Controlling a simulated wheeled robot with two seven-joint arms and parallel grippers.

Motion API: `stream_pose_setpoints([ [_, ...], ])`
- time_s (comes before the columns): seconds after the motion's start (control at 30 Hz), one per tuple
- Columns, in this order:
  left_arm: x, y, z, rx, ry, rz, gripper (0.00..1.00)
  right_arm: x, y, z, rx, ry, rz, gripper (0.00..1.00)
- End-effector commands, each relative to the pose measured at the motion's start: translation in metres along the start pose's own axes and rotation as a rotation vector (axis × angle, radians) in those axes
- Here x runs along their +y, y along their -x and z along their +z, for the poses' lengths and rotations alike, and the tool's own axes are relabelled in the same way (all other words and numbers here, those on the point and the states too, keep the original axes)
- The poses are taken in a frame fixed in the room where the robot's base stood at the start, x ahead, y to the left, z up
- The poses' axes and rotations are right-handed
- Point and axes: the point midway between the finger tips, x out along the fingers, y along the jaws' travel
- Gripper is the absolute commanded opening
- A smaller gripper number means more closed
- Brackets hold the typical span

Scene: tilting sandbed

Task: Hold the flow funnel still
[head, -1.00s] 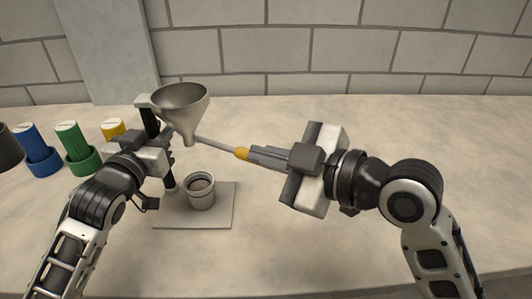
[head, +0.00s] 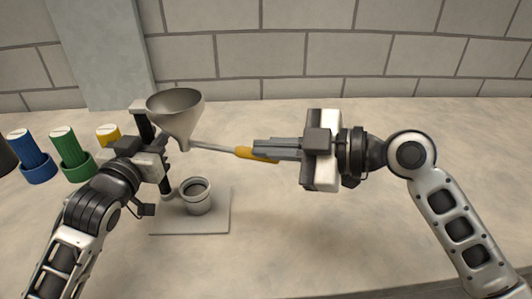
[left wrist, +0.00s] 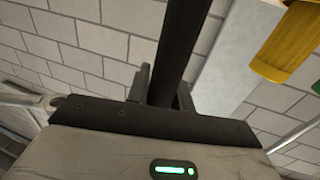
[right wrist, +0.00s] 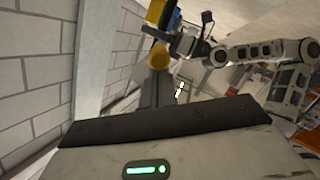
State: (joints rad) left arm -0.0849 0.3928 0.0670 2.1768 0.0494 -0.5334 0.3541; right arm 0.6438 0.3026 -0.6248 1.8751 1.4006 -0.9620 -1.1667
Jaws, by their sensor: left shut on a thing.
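The grey metal funnel (head: 176,112) sits upright at the top of a stand with a black post (head: 145,122). My left gripper (head: 163,160) is shut on the post below the funnel. The dark post also shows between its fingers in the left wrist view (left wrist: 185,45). My right gripper (head: 258,150) is shut on a yellow-handled tool (head: 242,153). The tool's thin grey rod points left, and its tip is at the funnel's spout; I cannot tell whether they touch. A grey cup (head: 197,203) stands upright below the spout, on the stand's flat base plate (head: 190,227).
A blue container (head: 38,165), a green one (head: 75,160) and a yellow one (head: 107,136) stand on the left of the sandy-coloured table. A dark round object (head: 8,155) is at the left edge. The table's right side is clear.

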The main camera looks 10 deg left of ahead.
Motion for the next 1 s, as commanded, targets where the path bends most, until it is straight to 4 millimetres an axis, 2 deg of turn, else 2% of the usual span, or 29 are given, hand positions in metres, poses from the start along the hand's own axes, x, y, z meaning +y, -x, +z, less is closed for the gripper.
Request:
stream_pose_setpoints([
  [0.03,-0.001,0.000,-0.001,0.002,-0.001,-0.001,0.00,0.008,0.001,0.007,0.009,0.005,-0.024,0.00],
  [0.3,-0.001,0.000,-0.001,0.003,-0.001,-0.001,0.00,0.035,-0.004,0.021,0.141,0.048,-0.196,0.00],
  [0.5,0.000,0.000,-0.001,0.003,-0.001,0.000,0.00,0.052,-0.012,0.031,0.146,0.052,-0.201,0.00],
  [0.7,0.001,0.000,-0.001,0.003,0.000,0.002,0.00,0.062,-0.019,0.037,0.144,0.052,-0.201,0.00],
  [1.0,0.002,0.000,-0.001,0.004,0.001,0.005,0.00,0.068,-0.024,0.041,0.143,0.052,-0.203,0.00],
])
